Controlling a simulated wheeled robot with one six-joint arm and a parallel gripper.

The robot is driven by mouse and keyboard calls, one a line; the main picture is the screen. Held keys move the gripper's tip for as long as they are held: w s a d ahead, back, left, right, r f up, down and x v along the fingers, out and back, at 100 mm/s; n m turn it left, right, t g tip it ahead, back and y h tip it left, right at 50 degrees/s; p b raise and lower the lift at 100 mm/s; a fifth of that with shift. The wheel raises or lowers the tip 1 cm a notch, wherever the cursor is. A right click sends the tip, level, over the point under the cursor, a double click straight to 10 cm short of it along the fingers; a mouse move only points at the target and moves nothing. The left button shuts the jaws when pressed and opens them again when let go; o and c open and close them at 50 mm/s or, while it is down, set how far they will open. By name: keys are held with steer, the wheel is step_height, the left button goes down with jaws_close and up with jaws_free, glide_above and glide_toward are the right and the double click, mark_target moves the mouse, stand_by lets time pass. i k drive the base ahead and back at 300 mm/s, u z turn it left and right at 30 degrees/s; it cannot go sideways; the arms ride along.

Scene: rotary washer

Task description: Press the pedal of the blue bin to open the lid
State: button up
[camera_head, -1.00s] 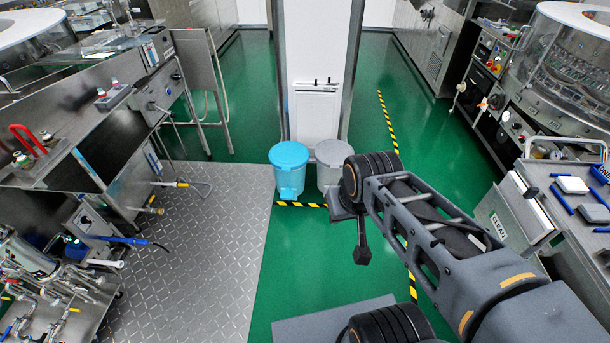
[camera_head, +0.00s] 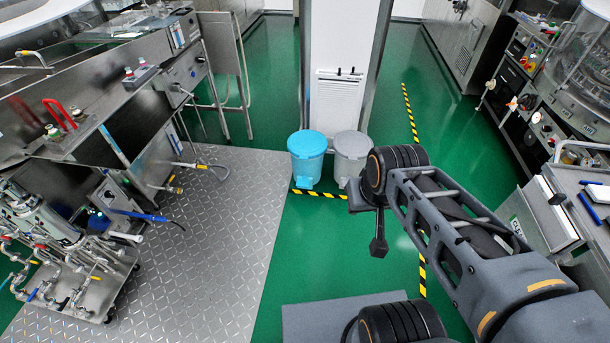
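The blue bin (camera_head: 307,160) stands upright on the floor at the foot of a white pillar, with its round lid down. A light blue pedal (camera_head: 304,183) sticks out low at its front. My gripper (camera_head: 378,247) hangs at the end of my folded arm, right of and nearer than the bin, well apart from it. It is small and dark here, and I cannot see whether its fingers are open or shut.
A grey bin (camera_head: 350,158) stands close on the right of the blue one. Yellow-black tape (camera_head: 318,194) runs on the floor before them. A metal floor plate (camera_head: 215,250) lies left, beside steel machines. Green floor (camera_head: 290,245) ahead is clear.

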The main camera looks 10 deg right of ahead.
mark_target(303, 182)
steer(key=u, duration=0.25)
steer(key=i, duration=0.4)
steer(key=u, duration=0.85)
steer(key=i, duration=1.75)
steer(key=z, duration=1)
steer(key=i, duration=0.5)
steer(key=z, duration=0.35)
